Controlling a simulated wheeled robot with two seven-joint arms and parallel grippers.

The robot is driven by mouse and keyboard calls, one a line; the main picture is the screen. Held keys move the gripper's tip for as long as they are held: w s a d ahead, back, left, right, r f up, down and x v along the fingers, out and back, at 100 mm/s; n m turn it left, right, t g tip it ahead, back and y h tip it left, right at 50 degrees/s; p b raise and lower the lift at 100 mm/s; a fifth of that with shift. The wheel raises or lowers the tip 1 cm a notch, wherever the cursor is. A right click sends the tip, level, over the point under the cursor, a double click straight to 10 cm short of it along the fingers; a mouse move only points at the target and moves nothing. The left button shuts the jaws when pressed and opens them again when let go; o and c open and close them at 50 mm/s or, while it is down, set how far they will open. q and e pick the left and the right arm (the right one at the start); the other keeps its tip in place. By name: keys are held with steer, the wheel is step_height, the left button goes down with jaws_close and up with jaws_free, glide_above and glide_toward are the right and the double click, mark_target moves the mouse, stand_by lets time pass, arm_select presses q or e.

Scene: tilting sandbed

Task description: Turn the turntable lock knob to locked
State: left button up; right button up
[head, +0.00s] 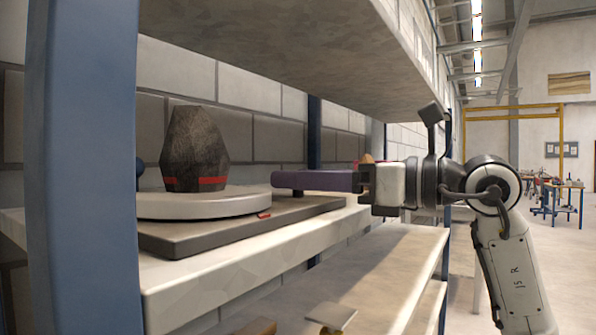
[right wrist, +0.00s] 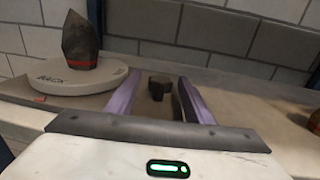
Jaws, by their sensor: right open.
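The turntable (head: 205,205) is a pale round disc on a dark grey base plate (head: 200,238) on the shelf; the disc also shows in the right wrist view (right wrist: 85,84). A dark faceted block with a red band (head: 197,150) stands upright on it. In the right wrist view a small dark knob (right wrist: 158,86) shows between my right gripper's purple fingers, with gaps at both sides; I cannot tell its setting. My right gripper (head: 277,181) is open and reaches in from the right beside the disc. My left gripper is not in view.
A blue upright (head: 80,170) stands close at the left. A shelf board (head: 300,50) hangs overhead and a block wall is behind. A lower shelf (head: 385,262) with small items lies below.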

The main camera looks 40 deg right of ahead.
steer(key=shift+w+a, duration=0.25)
steer(key=shift+w, duration=0.25)
steer(key=c, duration=1)
steer(key=shift+m+t+h, duration=0.6)
steer(key=shift+m+h, duration=0.2)
steer(key=shift+h, duration=0.3)
steer(key=o, duration=1)
steer(key=shift+s, duration=0.1)
